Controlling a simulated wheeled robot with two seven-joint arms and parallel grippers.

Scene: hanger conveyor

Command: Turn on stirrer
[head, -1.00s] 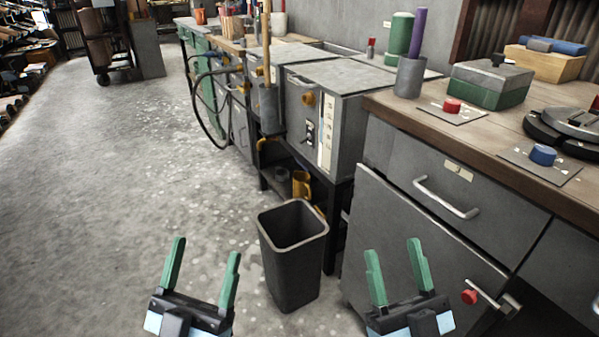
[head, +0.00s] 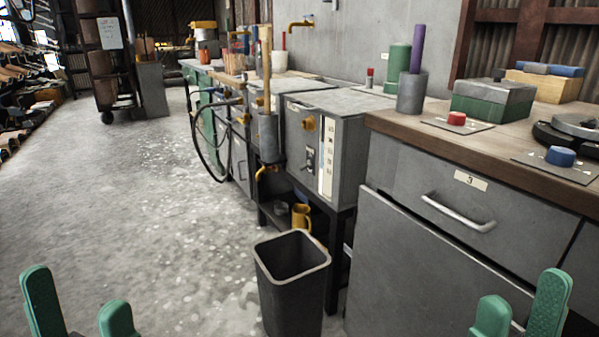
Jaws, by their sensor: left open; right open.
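I cannot tell for sure which thing is the stirrer. A grey pot (head: 269,138) with a wooden rod (head: 265,70) upright in it is at the side of a grey metal box (head: 345,125). The box has an orange knob (head: 308,123) and a dark switch (head: 310,158) on its front. A red knob (head: 456,118) and a blue knob (head: 560,156) sit on flat plates on the wooden worktop. My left gripper (head: 78,292) is open and empty at the lower left. My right gripper (head: 522,300) is open and empty at the lower right, before the grey cabinet.
A dark bin (head: 292,292) stands on the floor ahead, close to the grey cabinet (head: 405,255). The cabinet has a drawer handle (head: 458,212). A yellow mug (head: 301,217) is on the low shelf. The floor (head: 120,190) to the left is clear.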

